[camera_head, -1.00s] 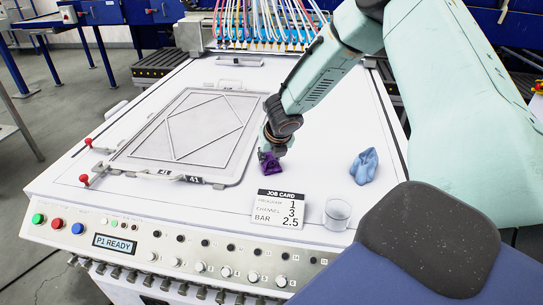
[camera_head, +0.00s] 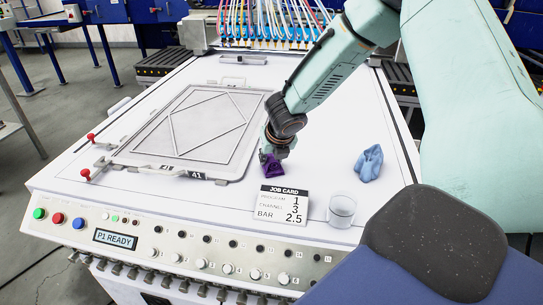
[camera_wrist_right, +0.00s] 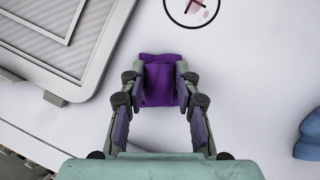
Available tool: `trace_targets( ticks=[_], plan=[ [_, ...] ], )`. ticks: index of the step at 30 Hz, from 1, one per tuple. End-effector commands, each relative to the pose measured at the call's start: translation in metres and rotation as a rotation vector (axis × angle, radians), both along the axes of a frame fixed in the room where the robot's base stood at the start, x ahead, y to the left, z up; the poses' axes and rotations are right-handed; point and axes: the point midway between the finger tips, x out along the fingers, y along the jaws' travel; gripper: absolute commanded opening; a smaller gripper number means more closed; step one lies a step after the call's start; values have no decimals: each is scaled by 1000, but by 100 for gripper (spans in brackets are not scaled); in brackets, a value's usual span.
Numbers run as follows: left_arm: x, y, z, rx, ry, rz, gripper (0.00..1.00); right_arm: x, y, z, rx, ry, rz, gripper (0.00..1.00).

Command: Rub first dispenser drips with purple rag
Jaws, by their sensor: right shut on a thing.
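The purple rag (camera_head: 272,167) is on the white table top, between the framed plate and the blue cloth. My right gripper (camera_head: 270,153) reaches down to it from above. In the right wrist view the right gripper (camera_wrist_right: 160,88) is shut on the purple rag (camera_wrist_right: 160,75), with a finger against each side. Reddish drips (camera_wrist_right: 197,10) lie inside a black circle at the top of that view, ahead of the rag and apart from it. Only part of the circle shows there. The dispensers cannot be told apart from the nozzles at the back. My left gripper is not in view.
A blue cloth (camera_head: 368,163) and a clear cup (camera_head: 341,211) stand to the right. A job card (camera_head: 283,204) is in front of the rag. The framed plate (camera_head: 205,128) lies to the left. Colored hoses (camera_head: 272,22) hang at the back. Bare table surrounds the rag.

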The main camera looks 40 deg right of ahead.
Motion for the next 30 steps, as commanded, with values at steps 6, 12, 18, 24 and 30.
trace_targets(
  ticks=[6, 12, 18, 24, 30],
  plan=[
    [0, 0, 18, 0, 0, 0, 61, 11, -14, 4, -2, 0, -1, 0],
    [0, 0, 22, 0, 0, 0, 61, 15, -19, 3, 0, -2, -1, 0],
    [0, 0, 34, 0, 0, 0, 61, 23, -28, 4, -3, -1, 0, 0],
    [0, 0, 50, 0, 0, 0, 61, 32, -40, 4, -4, 0, -1, 0],
    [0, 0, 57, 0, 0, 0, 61, 36, -46, 1, -2, -1, -1, 0]
  ],
)
